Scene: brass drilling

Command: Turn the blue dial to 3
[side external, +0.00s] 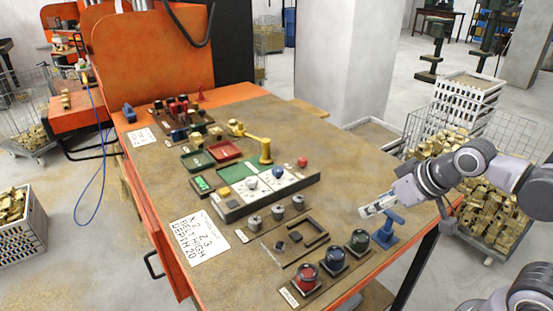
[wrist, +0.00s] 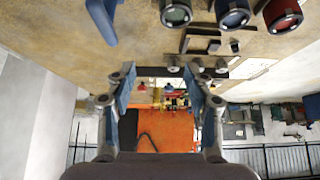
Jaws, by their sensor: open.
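The blue dial (side external: 333,260) sits on the near right part of the bench, between the red dial (side external: 306,277) and the green dial (side external: 358,241). In the wrist view the blue dial (wrist: 232,14) is at the top edge, partly cut off, with the green dial (wrist: 175,12) and red dial (wrist: 282,14) on either side. Its setting is too small to read. My gripper (side external: 372,209) is over the right edge of the bench, open and empty, beyond the green dial and apart from all three. Its two fingers (wrist: 161,78) are spread in the wrist view.
A blue T-shaped handle (side external: 388,230) stands close below my gripper, beside the green dial. Grey knobs (side external: 277,213), a dark square frame (side external: 302,238) and a white-topped panel (side external: 262,190) lie farther left. A paper note (side external: 199,237) reads "X 2 Z 3 BELT HIGH DEPTH 20".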

